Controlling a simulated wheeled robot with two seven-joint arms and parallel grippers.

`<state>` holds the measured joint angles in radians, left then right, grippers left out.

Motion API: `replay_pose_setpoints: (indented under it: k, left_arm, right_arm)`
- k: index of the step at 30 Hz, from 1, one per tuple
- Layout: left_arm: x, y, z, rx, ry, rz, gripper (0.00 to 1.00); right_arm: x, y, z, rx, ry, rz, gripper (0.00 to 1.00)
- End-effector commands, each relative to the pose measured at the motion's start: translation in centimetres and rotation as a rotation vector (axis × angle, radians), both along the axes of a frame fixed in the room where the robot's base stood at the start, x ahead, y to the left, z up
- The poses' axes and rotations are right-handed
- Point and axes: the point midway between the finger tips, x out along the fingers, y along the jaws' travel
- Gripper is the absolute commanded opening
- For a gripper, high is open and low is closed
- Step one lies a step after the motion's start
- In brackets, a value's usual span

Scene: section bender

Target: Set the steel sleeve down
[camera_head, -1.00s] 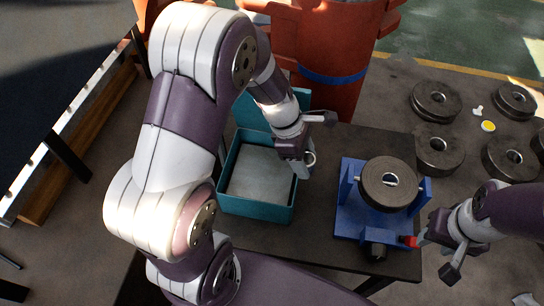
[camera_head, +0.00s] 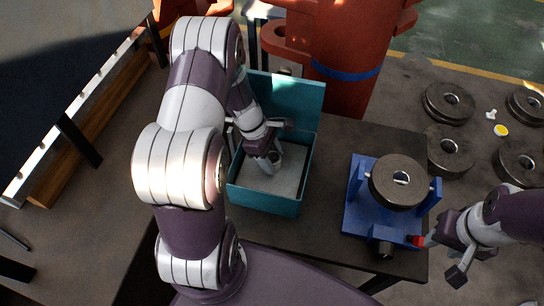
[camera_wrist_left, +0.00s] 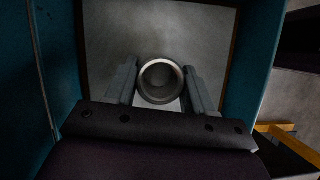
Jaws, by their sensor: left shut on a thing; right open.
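The steel sleeve (camera_wrist_left: 160,80) is a short grey metal ring, seen end-on between the two fingers in the left wrist view. My left gripper (camera_wrist_left: 160,88) is shut on it. In the head view my left gripper (camera_head: 268,164) is inside the open teal box (camera_head: 262,200), over its pale grey floor (camera_head: 290,180). The sleeve also shows at the fingertips there (camera_head: 277,157). I cannot tell whether the sleeve touches the floor. My right gripper (camera_head: 440,257) is open at the lower right, beside the red knob of the blue fixture.
The blue bender fixture (camera_head: 375,222) with a dark round roller (camera_head: 398,182) stands on the dark table (camera_head: 330,225) right of the box. The box's raised lid (camera_head: 300,95) stands behind it. Several dark rings (camera_head: 448,103) lie at the right. A red column (camera_head: 335,50) stands behind.

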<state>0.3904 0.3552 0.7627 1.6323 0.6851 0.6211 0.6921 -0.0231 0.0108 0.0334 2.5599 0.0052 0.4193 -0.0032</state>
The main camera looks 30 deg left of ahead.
Motion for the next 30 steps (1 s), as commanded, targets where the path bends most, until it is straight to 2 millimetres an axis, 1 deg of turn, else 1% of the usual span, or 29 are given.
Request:
replay_pose_setpoints:
  k: [5,6,7,8,15,19,22,27,30]
  left_arm:
    - [0.0,0.0,-0.4,0.000,0.000,0.000,0.11]
    - [0.0,0.0,-0.3,0.000,0.001,0.000,0.63]
    - [0.0,0.0,-0.3,0.000,0.001,0.000,0.73]
    - [0.0,0.0,-0.3,0.000,0.001,0.000,0.79]
    - [0.0,0.0,-0.2,0.000,0.001,0.000,0.79]
    - [0.0,0.2,0.8,0.000,-0.001,0.002,0.79]
    - [-0.1,1.1,2.9,0.001,-0.003,0.001,0.79]
    - [-0.2,2.9,7.2,0.001,-0.004,0.002,0.79]
    - [-0.3,3.8,9.2,0.002,-0.003,0.000,0.79]
  right_arm:
    - [0.0,0.0,-0.3,0.000,0.000,0.000,0.43]
    - [0.0,0.0,-0.2,0.000,0.000,0.000,0.43]
    - [0.0,0.0,-0.2,0.000,0.000,0.000,0.43]
    - [0.0,0.0,-0.2,0.000,0.000,0.000,0.43]
    - [0.0,0.0,-0.2,0.000,0.000,0.000,0.43]
    - [0.0,0.0,0.2,0.000,0.000,0.000,0.43]
    - [0.0,0.0,0.4,0.000,0.000,0.000,0.43]
    - [0.0,0.0,0.7,0.000,0.000,0.000,0.43]
    - [0.0,0.0,0.7,0.000,0.000,0.000,0.43]
